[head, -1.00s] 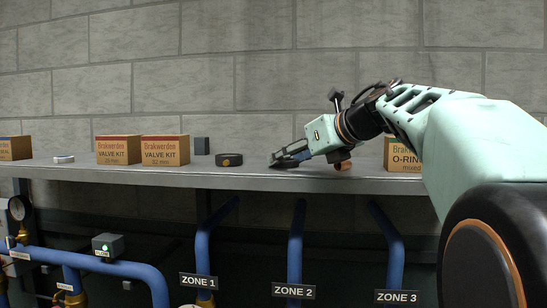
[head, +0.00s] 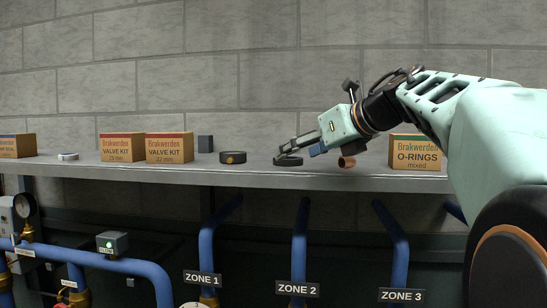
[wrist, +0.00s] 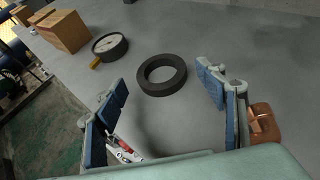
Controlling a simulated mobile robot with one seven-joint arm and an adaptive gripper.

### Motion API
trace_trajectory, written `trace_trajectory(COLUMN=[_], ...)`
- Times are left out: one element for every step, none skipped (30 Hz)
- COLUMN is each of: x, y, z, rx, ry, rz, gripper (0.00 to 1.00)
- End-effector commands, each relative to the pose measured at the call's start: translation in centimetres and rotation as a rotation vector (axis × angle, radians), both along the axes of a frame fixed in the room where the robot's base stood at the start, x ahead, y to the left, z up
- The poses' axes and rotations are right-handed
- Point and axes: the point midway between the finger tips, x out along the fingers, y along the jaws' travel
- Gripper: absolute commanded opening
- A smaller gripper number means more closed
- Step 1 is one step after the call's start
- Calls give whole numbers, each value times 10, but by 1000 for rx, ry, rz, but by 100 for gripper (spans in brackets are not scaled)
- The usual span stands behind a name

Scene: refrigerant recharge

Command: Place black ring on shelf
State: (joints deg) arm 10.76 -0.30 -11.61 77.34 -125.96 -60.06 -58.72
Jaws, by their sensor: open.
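The black ring (head: 288,161) lies flat on the grey shelf (head: 130,172), near the middle in the head view. It also shows whole in the wrist view (wrist: 162,75), with bare shelf through its hole. My gripper (head: 300,148) is tilted down just above and to the right of the ring. In the wrist view my gripper (wrist: 163,92) is open, its blue-padded fingers wide apart. The ring lies beyond the fingertips, between their lines, and nothing is held.
A round gauge (wrist: 110,46) lies left of the ring. A copper fitting (wrist: 263,125) is beside the right finger. Valve kit boxes (head: 169,148) stand left, an O-rings box (head: 415,152) right. A small red-and-white item (wrist: 125,150) is by the left finger.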

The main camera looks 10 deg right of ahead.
Motion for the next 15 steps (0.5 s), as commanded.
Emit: trace_trajectory(x=[-10, -16, -23, -29, -34, -41, -46, -50, -56, -59, -63, -67, -69, -71, -73], y=[-7, -10, -13, -16, -19, -23, -25, -27, -29, -31, -33, -35, -36, -37, -38], z=[5, 7, 10, 13, 16, 19, 21, 23, 26, 28, 29, 31, 32, 33, 34], rx=[-1, -1, -1, -2, -1, -2, -1, -1, -1, 0, 0, 1, 1, 1, 0], ry=[-5, -4, -4, -4, -4, -4, -4, -4, -3, -2, -2, -2, -2, -2, -2], rz=[-5, -4, -4, -4, -4, -5, -4, -3, -2, -3, -4, -3, -3, -3, -2], gripper=[65, 65, 65, 65, 65, 65, 65, 65, 65, 65, 65, 65, 65, 65, 65])
